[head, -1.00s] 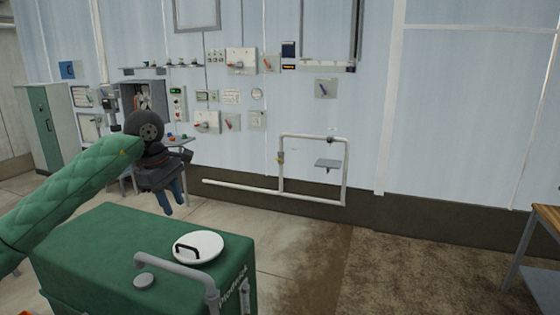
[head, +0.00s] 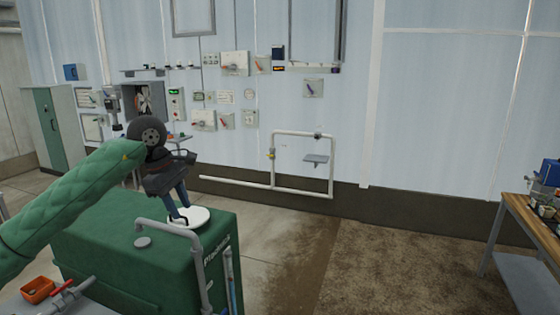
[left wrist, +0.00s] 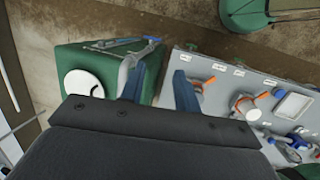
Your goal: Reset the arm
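My left arm, in a green quilted sleeve, reaches in from the left in the head view. Its dark gripper (head: 178,212) hangs pointing down in front of the white round lid (head: 200,220) on the green tank (head: 105,240). I cannot tell whether it touches the lid. In the left wrist view the two blue-grey fingers (left wrist: 160,76) stand apart with nothing between them. The white lid (left wrist: 82,92) lies left of the fingers there. My right gripper is in neither view.
A grey pipe (head: 172,228) rises at the tank's front edge. An orange tray (head: 38,289) is at the lower left. A wooden-topped bench (head: 530,222) stands at the right. A grey panel with valves (left wrist: 225,85) is right of my fingers. Open floor lies between tank and bench.

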